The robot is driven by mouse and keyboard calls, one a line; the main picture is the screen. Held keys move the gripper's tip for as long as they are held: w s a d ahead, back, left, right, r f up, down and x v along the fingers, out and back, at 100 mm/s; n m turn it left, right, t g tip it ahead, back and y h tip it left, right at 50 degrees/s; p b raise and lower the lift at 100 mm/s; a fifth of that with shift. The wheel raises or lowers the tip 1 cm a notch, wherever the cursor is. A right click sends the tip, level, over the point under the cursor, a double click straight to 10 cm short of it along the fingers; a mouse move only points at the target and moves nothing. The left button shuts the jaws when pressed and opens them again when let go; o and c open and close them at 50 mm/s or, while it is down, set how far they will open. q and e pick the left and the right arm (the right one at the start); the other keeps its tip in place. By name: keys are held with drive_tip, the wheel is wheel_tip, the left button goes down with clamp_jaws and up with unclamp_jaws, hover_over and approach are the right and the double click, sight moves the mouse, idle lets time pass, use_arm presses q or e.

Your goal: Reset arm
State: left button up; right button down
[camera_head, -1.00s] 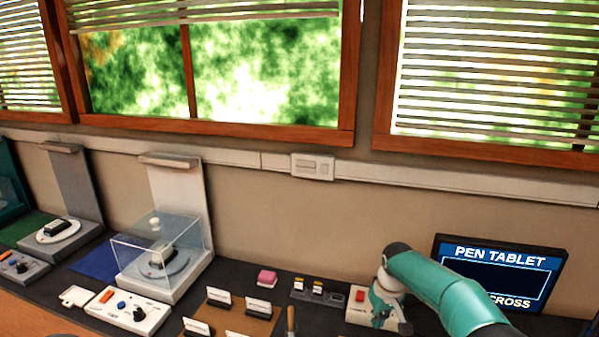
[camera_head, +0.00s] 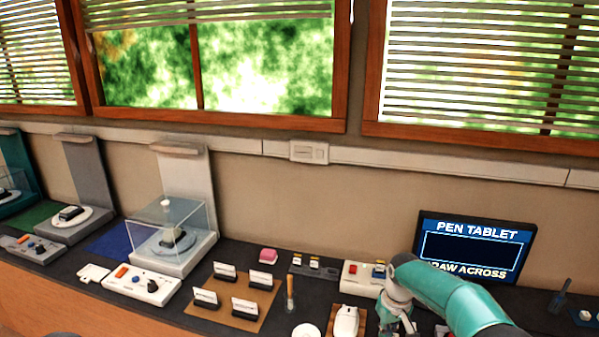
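My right arm comes in from the right as a teal link. Its grey and white wrist and gripper (camera_head: 397,318) point down over the dark counter (camera_head: 290,250), just right of a white mouse-like device (camera_head: 346,321) on a wooden board. The fingertips are too small and too near the bottom edge to show whether they are open or shut. I cannot see any object held in them.
A pen tablet screen (camera_head: 473,247) stands behind my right arm. A white box (camera_head: 358,279) with red and blue buttons sits left of the wrist. Card holders on a brown mat (camera_head: 262,297), an upright handle (camera_head: 290,292) and a clear case (camera_head: 150,244) stand further left.

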drive_tip(key=s+a+f+g+y, duration=0.1)
drive_tip(key=s+a+f+g, duration=0.1)
drive_tip(key=s+f, duration=0.85)
drive_tip(key=s+a+f+m+y, duration=0.1)
drive_tip(key=s+a+f, duration=0.1)
drive_tip(key=s, duration=0.5)
drive_tip(key=s+a+f+m+t, duration=0.1)
drive_tip(key=s+a+f+m, duration=0.1)
drive_tip(key=s, duration=0.6)
drive_tip(key=s+a+f+m+t+y, duration=0.1)
drive_tip(key=s+a+f, duration=0.1)
drive_tip(key=s, duration=0.6)
drive_tip(key=shift+a+f+y, duration=0.3)
drive_tip(key=shift+a, duration=0.45)
drive_tip(key=shift+w, duration=0.1)
